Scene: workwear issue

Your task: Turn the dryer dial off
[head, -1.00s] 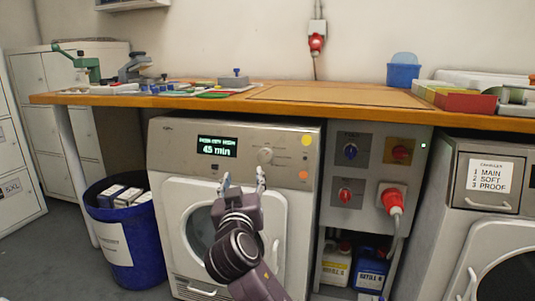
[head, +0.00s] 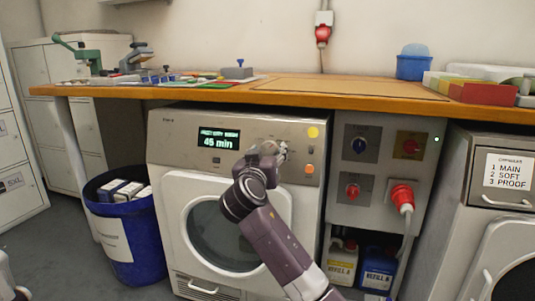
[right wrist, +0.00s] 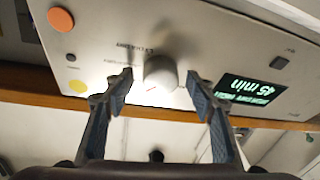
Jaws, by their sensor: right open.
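The dryer (head: 168,172) stands under the worktop, its display (head: 217,140) lit and reading 45 min. The display also shows upside down in the right wrist view (right wrist: 252,91). The pale round dial (right wrist: 160,71) has a small reddish mark; in the head view my gripper largely hides it. My right gripper (head: 276,150) is at the dryer's control panel. In the right wrist view its open fingers (right wrist: 160,82) lie on either side of the dial, with gaps showing; I cannot tell any contact.
An orange button (head: 309,169) and a yellow round sticker (head: 313,132) are right of the dial. A switch panel (head: 375,205) with a red plug (head: 401,195) stands to the right. A blue bin (head: 133,245) stands left. The worktop (head: 300,97) overhangs above.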

